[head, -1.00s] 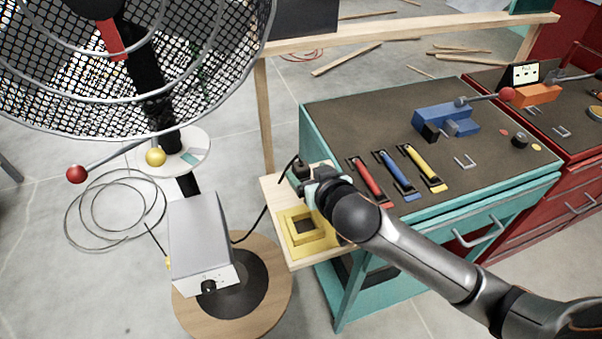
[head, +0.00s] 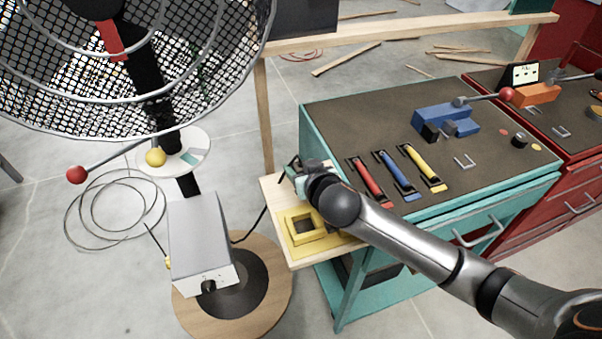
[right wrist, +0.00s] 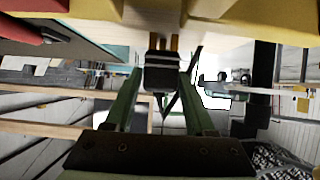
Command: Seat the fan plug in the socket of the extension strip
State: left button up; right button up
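In the head view my right gripper (head: 294,170) is at the back end of the wooden side shelf, mostly hiding the plug. A black cord (head: 256,225) runs toward the fan base. I cannot identify the extension strip with certainty. My left gripper is not in view.
A yellow square frame (head: 304,229) lies on the wooden shelf (head: 285,190) beside the teal cart (head: 330,122). The fan (head: 168,100), with a grey box (head: 199,233) on its round base, stands left. Red, blue and yellow tools lie on the cart top.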

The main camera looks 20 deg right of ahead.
grip_shut()
jog(key=shift+r, duration=0.15)
dwell(0.4)
